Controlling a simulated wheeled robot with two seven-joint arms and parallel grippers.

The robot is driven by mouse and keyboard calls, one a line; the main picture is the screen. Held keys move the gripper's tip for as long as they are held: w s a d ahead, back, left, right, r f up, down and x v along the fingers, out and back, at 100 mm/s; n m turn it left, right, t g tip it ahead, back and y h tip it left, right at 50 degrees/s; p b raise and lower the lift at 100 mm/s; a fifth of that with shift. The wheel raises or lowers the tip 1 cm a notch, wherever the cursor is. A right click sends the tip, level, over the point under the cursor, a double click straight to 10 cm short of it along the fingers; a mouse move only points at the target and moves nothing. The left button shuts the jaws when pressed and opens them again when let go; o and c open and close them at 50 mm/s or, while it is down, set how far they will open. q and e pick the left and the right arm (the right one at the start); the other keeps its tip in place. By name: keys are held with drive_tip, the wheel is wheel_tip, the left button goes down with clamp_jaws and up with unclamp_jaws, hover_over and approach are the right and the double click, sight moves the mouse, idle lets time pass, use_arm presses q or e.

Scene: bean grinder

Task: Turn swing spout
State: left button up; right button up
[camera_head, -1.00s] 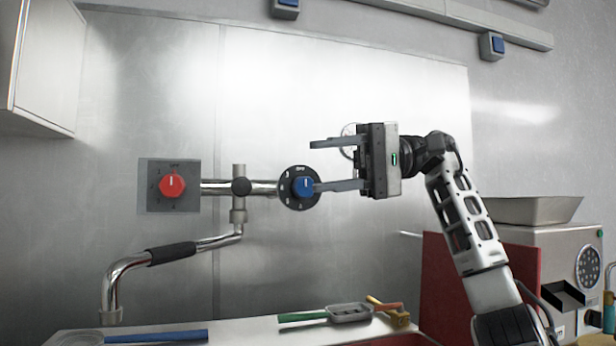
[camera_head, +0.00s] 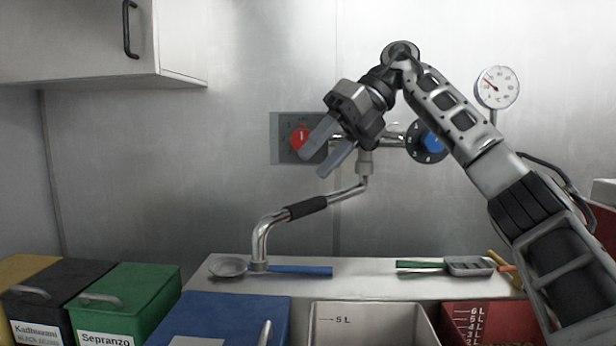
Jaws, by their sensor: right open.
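The swing spout (camera_head: 310,206) is a bent chrome pipe with a black sleeve. It hangs from the wall pipe below my right gripper and angles down to the left, its outlet end just above the ledge. My right gripper (camera_head: 322,160) is open, its fingers pointing down and left in front of the red knob and above the spout. It seems to hold nothing; whether it touches anything I cannot tell. The red knob (camera_head: 298,139) on its grey plate is partly covered by a finger. The blue knob (camera_head: 433,142) is partly behind my right arm. My left gripper is not in view.
A ledge (camera_head: 365,273) below carries a strainer (camera_head: 229,267) with a blue handle and a green-handled tool. Green (camera_head: 135,300), black and blue bins and a steel 5 L container (camera_head: 372,322) stand in front. A cabinet (camera_head: 90,40) hangs upper left; a gauge (camera_head: 497,87) is right.

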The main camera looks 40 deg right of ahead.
wheel_tip(320, 180, up, 3)
drive_tip(key=w+a+m+h+p, duration=0.1)
drive_tip(key=m+h+p, duration=0.15)
drive_tip(key=m, duration=0.45)
drive_tip(key=m+h+p, duration=0.1)
drive_tip(key=m+h, duration=0.4)
drive_tip(key=m, duration=0.5)
approach(307, 202)
drive_tip(key=shift+g, duration=0.4)
drive_tip(key=f, duration=0.3)
drive_tip(key=w+f, duration=0.1)
drive_tip(key=f, duration=0.1)
drive_tip(key=w+f, duration=0.1)
drive_tip(key=f, duration=0.2)
drive_tip(key=shift+w+a+f, duration=0.1)
drive_tip(key=shift+w+f, duration=0.15)
drive_tip(key=shift+f, duration=0.1)
clamp_jaws()
